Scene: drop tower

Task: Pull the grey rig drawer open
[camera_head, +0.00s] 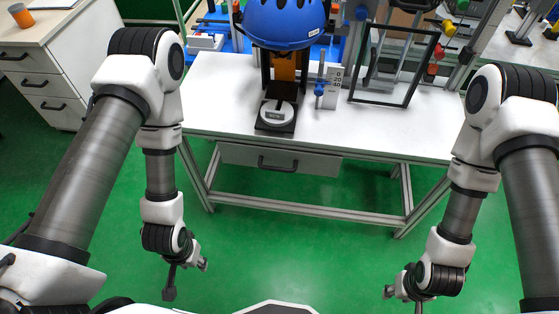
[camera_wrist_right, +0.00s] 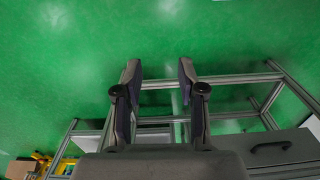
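The grey rig drawer (camera_head: 238,155) sits under the white worktop and looks shut. Its dark bar handle (camera_head: 278,166) is on the front. In the right wrist view the drawer front (camera_wrist_right: 299,142) and handle (camera_wrist_right: 270,147) show at the lower right, upside down. My left gripper (camera_head: 187,279) is in front of the rig, left of the handle and apart from it, with its fingers spread and empty. My right gripper (camera_head: 403,297) is in front and right of the drawer, over the floor. In the right wrist view its two fingers (camera_wrist_right: 160,86) are apart with nothing between them.
The white worktop (camera_head: 225,95) carries a blue helmet (camera_head: 285,22) above a black stand with a round gauge (camera_head: 277,112), and a dark frame (camera_head: 400,65). A metal lower rail (camera_head: 300,207) joins the table legs. A white cabinet (camera_head: 45,85) stands left. The green floor in front is clear.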

